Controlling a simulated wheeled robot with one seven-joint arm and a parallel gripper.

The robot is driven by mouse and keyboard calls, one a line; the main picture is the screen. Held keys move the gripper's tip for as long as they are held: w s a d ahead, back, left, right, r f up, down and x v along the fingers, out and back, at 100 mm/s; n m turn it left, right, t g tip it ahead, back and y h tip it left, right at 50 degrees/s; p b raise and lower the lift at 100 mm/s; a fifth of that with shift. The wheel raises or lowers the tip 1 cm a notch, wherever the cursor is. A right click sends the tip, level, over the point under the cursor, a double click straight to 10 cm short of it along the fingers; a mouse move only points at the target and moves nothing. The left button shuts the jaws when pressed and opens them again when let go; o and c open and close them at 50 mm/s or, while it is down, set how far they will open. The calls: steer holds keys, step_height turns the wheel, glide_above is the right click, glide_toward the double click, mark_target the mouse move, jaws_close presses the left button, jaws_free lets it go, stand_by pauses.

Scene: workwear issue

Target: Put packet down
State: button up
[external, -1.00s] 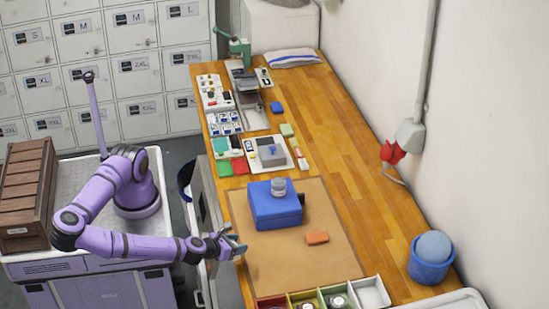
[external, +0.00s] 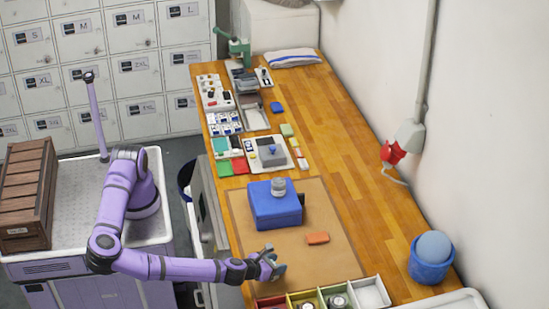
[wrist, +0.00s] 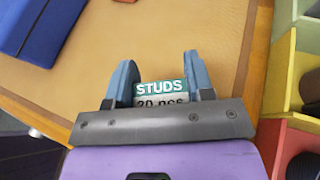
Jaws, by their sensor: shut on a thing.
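My gripper (external: 272,261) is over the front left part of the brown mat (external: 328,211) on the wooden table. In the wrist view my gripper (wrist: 163,78) has its two blue-grey fingers on either side of a small packet (wrist: 160,90). The packet has a teal and white label reading "STUDS", with a second line partly cut off by the gripper body. My gripper is shut on the packet. Bare mat shows beyond the packet. In the external view the packet cannot be made out. I cannot tell its exact height above the mat.
A blue box (external: 277,208) with a grey round weight-like item (external: 278,187) on top stands on the mat. An orange block (external: 317,238) lies to its lower right. Coloured open bins (external: 371,290) line the mat's near edge. Bare mat lies between them.

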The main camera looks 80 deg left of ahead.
steer(key=shift+f, duration=0.5)
steer(key=shift+f, duration=0.15)
steer(key=o, duration=0.9)
